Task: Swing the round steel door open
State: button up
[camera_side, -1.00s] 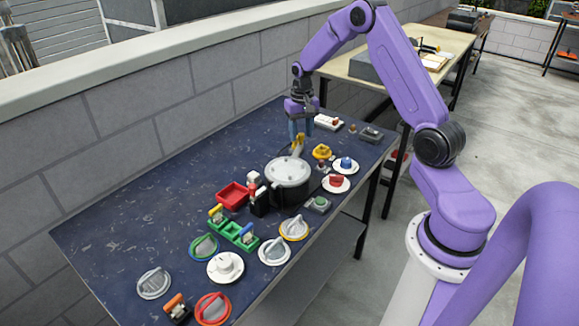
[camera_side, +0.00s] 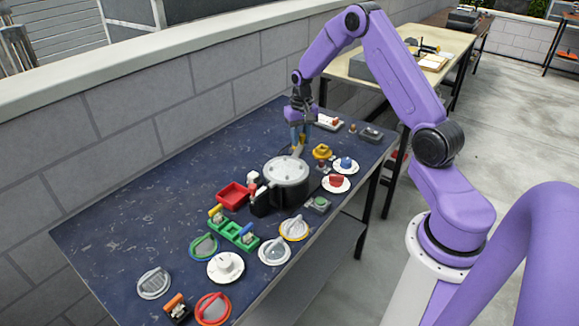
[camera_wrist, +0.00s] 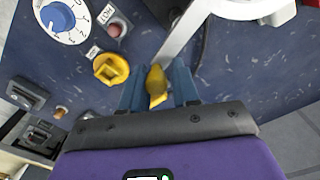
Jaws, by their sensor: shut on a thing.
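The round steel door (camera_side: 287,170) is the pale grey disc on top of a dark-sided drum in the middle of the blue table. A flat grey bar (camera_wrist: 185,28) runs from its rim, seen at the top of the wrist view, to a yellow grip (camera_wrist: 155,84). My gripper (camera_side: 298,140) is at the far side of the drum, pointing down. In the wrist view its blue fingers (camera_wrist: 158,88) stand either side of the yellow grip and are shut on it. The fingers partly hide the grip in the side view.
A yellow knob (camera_side: 321,152), a blue dial (camera_side: 346,165) and a red dial (camera_side: 336,182) stand close right of the drum. A red tray (camera_side: 233,194) and several dials lie left and in front. The table's far left is clear.

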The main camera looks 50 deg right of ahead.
jog(key=shift+s+d, duration=0.1)
jog(key=shift+s, duration=0.1)
jog(key=shift+s+d+f, duration=0.1)
jog(key=shift+s, duration=0.5)
jog(key=shift+s+d+f, duration=0.1)
jog(key=shift+s, duration=0.65)
jog(key=shift+c, duration=0.2)
jog(key=shift+s+r, duration=0.1)
grip_shut()
jog(key=shift+s+a, duration=0.2)
jog(key=shift+s, duration=0.1)
jog(key=shift+s+r, duration=0.1)
